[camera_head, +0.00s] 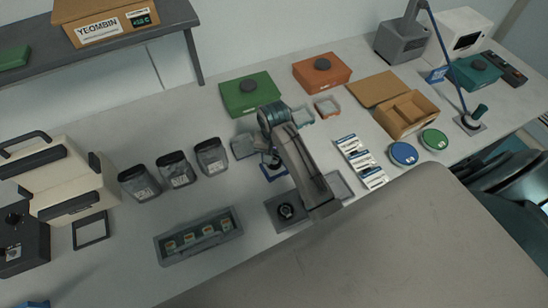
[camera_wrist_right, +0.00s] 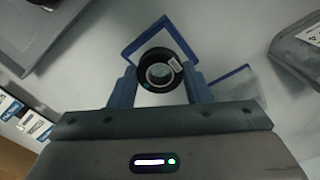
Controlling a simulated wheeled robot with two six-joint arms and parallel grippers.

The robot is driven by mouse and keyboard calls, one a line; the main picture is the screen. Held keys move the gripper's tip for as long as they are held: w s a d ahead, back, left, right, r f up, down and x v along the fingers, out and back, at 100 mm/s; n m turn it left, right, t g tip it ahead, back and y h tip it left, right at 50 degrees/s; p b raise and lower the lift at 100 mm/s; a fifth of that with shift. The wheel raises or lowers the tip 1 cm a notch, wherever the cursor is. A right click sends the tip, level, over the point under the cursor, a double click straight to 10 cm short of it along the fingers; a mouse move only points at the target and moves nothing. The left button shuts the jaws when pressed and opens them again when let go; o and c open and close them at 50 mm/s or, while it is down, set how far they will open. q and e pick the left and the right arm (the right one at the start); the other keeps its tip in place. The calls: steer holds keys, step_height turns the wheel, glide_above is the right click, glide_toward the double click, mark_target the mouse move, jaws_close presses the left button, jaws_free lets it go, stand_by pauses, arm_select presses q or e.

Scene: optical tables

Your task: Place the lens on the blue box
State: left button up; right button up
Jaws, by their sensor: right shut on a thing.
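My right gripper (camera_wrist_right: 160,90) is shut on the lens, a black ring with clear glass and a small white label (camera_wrist_right: 161,70). In the head view the right gripper (camera_head: 268,160) is over the middle of the table, and my arm hides part of the area. A blue square outline, the blue box (camera_head: 274,175), lies under and beside the gripper there. In the right wrist view its blue edge (camera_wrist_right: 160,24) shows behind the lens. Whether the lens touches it cannot be told. My left gripper is not in view.
Several dark jars (camera_head: 175,169) stand to the left. A grey tray of small items (camera_head: 198,250) lies front left. Green (camera_head: 249,93) and orange (camera_head: 322,72) boxes stand behind. A dark square mount (camera_head: 286,210) lies in front. White packets (camera_head: 360,162) lie to the right.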

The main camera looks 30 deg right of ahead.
steer(key=shift+f, duration=0.45)
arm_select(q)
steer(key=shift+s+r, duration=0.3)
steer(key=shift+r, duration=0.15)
arm_select(e)
steer(key=shift+f, duration=0.35)
steer(key=shift+f, duration=0.15)
steer(key=o, duration=1)
